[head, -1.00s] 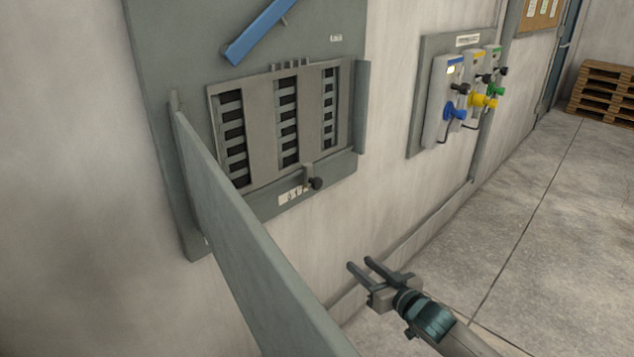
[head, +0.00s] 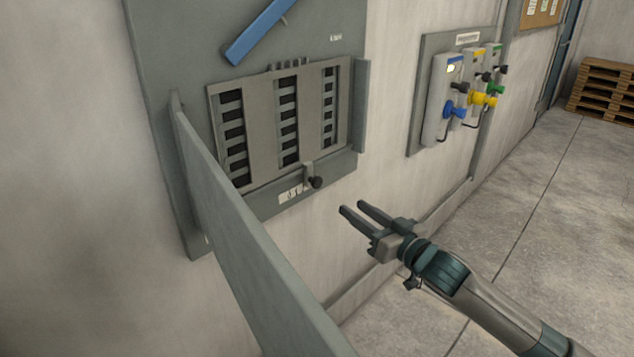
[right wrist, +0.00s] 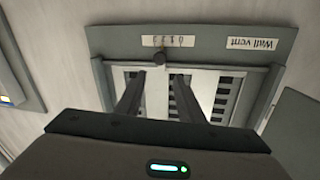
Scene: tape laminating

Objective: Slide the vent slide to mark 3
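The vent slide (head: 258,136) is a grey slotted plate in a wall panel, with dark louvre openings showing through. Its black knob (head: 315,182) sticks out at the lower edge, by a small white scale label (head: 292,195) whose marks are too small to read surely. In the right wrist view the knob (right wrist: 159,59) shows ahead, close to the scale label (right wrist: 168,41), which appears upside down. My right gripper (head: 352,208) is open and empty, below and to the right of the knob, apart from it. My left gripper is not in view.
An open grey door panel (head: 250,240) juts out toward me, left of the vent. A blue bar (head: 262,28) is above the vent. A board with valve units (head: 445,100) is on the wall to the right.

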